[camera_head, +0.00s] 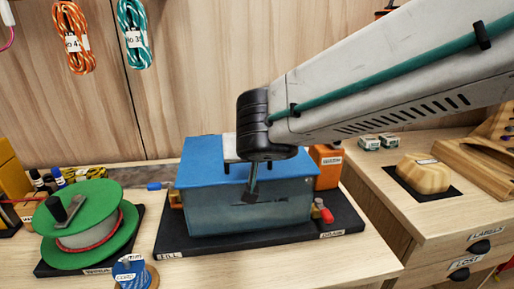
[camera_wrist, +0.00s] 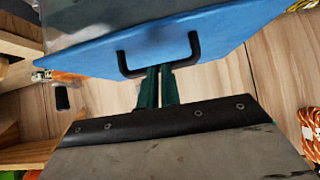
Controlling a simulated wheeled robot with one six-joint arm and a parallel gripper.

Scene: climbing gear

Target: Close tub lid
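The tub (camera_head: 250,212) has a see-through grey-blue body and stands on a black base on the bench. Its blue lid (camera_head: 205,166) spreads over its top in the head view; I cannot tell whether it sits fully down. In the wrist view the lid (camera_wrist: 95,50) carries a black U-shaped handle (camera_wrist: 124,66). My gripper (camera_wrist: 160,75) shows two teal fingers close together, with only a thin slit between them. Their tips overlap the handle bar, and contact is unclear. In the head view my gripper (camera_head: 252,190) points down over the lid; my wrist hides part of it.
A green spool (camera_head: 75,215) stands left of the tub, and a small blue spool (camera_head: 133,273) is in front. A red-tipped valve (camera_head: 323,212) sticks out at the tub's right. An orange box (camera_head: 327,178) stands behind. Rope coils (camera_head: 75,40) hang on the wall.

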